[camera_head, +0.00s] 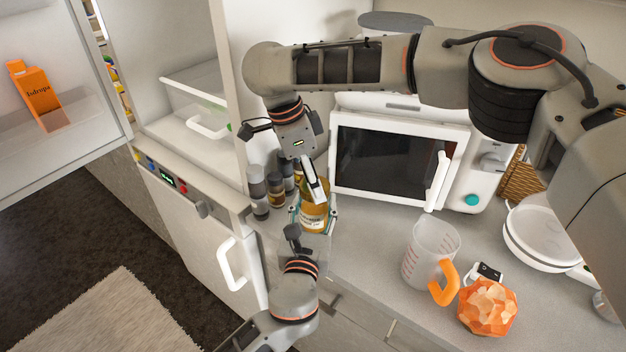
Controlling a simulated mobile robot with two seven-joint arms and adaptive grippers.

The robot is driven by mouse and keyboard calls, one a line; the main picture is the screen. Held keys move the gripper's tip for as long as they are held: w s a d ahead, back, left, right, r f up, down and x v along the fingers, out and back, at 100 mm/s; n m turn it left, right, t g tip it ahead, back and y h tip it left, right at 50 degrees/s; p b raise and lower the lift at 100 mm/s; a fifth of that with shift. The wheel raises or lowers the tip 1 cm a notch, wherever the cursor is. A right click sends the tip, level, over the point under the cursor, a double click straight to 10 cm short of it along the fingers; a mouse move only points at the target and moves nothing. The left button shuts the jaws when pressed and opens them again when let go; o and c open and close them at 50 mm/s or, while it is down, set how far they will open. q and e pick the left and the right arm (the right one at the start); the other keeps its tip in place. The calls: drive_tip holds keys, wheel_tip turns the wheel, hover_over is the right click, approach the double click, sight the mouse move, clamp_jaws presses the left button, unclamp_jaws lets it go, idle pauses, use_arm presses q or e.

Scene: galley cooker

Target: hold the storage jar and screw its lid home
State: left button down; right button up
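The storage jar (314,218) stands on the worktop in front of the microwave. It is amber with a pale label and looks upright. My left gripper (314,212) reaches in from below, with its fingers on either side of the jar's body, seemingly touching it. My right gripper (313,188) points down from above, its visible finger at the jar's top. That finger hides much of the top, so I cannot make out the lid or how it sits. Whether the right fingers grip anything is also hidden.
Several small bottles (259,190) stand close left of the jar. The microwave (395,165) is behind it. A clear measuring jug (428,250) with an orange handle, an orange faceted object (487,306) and a white pan (545,235) are to the right. An open cabinet door (60,90) is at left.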

drive_tip(key=o, duration=0.8)
drive_tip(key=shift+r, duration=2.3)
drive_tip(key=shift+c, duration=0.4)
